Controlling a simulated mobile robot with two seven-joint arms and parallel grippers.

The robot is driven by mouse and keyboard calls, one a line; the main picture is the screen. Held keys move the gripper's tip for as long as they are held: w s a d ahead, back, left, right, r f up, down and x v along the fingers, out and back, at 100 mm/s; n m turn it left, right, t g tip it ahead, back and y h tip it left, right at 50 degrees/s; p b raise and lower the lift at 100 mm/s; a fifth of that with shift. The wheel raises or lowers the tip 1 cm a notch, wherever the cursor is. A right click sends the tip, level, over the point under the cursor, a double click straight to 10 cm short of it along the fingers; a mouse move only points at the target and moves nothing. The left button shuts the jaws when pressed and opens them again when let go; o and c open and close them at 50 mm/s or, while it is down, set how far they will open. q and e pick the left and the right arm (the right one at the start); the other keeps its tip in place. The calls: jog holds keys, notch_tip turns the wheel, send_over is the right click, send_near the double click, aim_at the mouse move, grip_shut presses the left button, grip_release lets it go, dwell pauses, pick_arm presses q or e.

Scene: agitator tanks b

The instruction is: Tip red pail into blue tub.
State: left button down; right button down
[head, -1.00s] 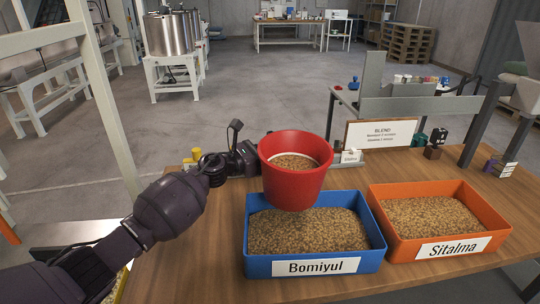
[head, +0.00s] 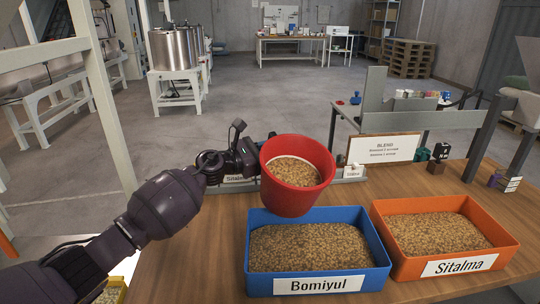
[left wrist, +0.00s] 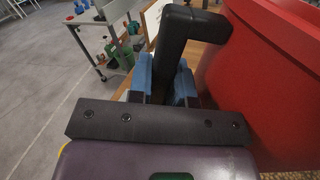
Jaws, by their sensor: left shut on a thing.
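The red pail (head: 296,200) holds brown grain and hangs above the back part of the blue tub (head: 318,283) in the head view. It is tilted a little, with its mouth turned toward me. My left gripper (head: 248,158) is at the pail's left side, shut on its black handle (left wrist: 180,50), which shows in the left wrist view beside the red wall (left wrist: 280,70). The blue tub, labelled Bomiyul, has grain in it. No grain is seen falling. My right gripper is not in view.
An orange tub (head: 448,265) labelled Sitalma, with grain, stands just right of the blue tub. A white BLEND sign (head: 396,148) stands behind them. The wooden table (head: 190,250) is bare left of the blue tub.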

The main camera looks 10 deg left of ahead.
aim_at(270, 133)
pick_arm(q)
jog(key=shift+r+m, duration=0.3)
jog(key=shift+r, duration=0.3)
jog(key=shift+r+m, duration=0.3)
jog(key=shift+r, duration=0.3)
jog(key=shift+r+m, duration=0.55)
jog(key=shift+m, duration=0.05)
jog(key=shift+s+d+r, duration=0.1)
jog(key=shift+r, duration=0.15)
dwell(0.4)
jog(key=shift+s+r+m, duration=0.1)
jog(key=shift+r+m, duration=0.25)
jog(key=shift+m, duration=0.15)
jog(key=shift+d+r+m, duration=0.1)
jog(key=shift+r+m, duration=0.15)
jog(key=shift+m, duration=0.05)
